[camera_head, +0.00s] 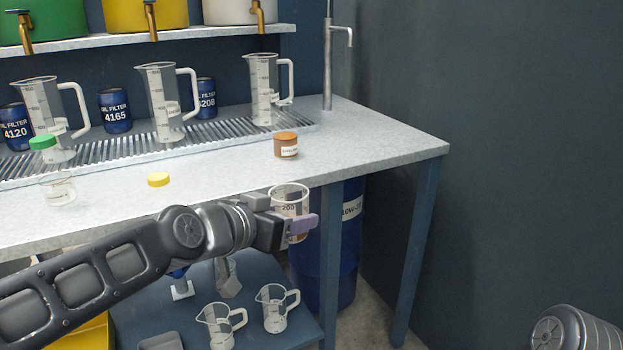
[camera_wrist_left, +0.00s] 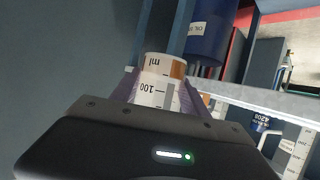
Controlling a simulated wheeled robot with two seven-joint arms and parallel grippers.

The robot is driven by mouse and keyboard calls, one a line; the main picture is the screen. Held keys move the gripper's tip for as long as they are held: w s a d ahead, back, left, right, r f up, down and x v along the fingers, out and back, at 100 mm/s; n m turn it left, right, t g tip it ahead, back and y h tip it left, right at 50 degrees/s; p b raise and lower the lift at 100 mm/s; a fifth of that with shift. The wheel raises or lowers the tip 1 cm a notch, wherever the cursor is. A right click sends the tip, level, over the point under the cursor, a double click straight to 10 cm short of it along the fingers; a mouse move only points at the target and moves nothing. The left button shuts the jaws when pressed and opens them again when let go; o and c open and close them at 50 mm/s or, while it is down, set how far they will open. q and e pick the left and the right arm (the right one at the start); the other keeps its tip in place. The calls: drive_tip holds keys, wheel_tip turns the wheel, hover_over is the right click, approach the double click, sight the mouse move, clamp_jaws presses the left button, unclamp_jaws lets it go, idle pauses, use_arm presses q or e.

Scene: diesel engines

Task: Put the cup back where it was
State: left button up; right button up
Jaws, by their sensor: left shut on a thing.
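My left gripper (camera_head: 298,226) is shut on a clear measuring cup (camera_head: 290,192) with printed volume marks. It holds the cup in front of the bench's front edge. The gripper hides much of the cup in the head view. In the left wrist view the cup (camera_wrist_left: 160,88) sits between the two fingers (camera_wrist_left: 157,90), with brownish content or background showing through it. Two similar measuring cups with handles, a left one (camera_head: 219,326) and a right one (camera_head: 273,308), stand on the lower blue shelf (camera_head: 190,304). My right gripper is not in view; only a rounded grey part shows at bottom right.
The bench top (camera_head: 370,140) holds a brown jar with orange lid (camera_head: 286,146), a yellow lid (camera_head: 158,179), a clear jar (camera_head: 58,188) and tall jugs (camera_head: 168,104) on a grate. A blue drum (camera_head: 348,240) stands below. The bench's right end is clear.

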use_arm(q)
drive_tip(key=w+a+f+n+y, duration=0.1)
drive_tip(key=a+f+y, duration=0.1)
drive_tip(key=f, duration=0.6)
drive_tip(key=w+a+f+n+t+y, duration=0.1)
drive_tip(key=w+a+f+n+y, duration=0.1)
drive_tip(key=a+f, duration=0.3)
drive_tip(key=w+a+f+n+y, duration=0.2)
drive_tip(key=a+f, duration=0.2)
drive_tip(key=f, duration=0.8)
drive_tip(key=shift+w+f+t, duration=0.25)
drive_tip(key=shift+f+t, duration=0.05)
drive_tip(key=shift+f, duration=0.1)
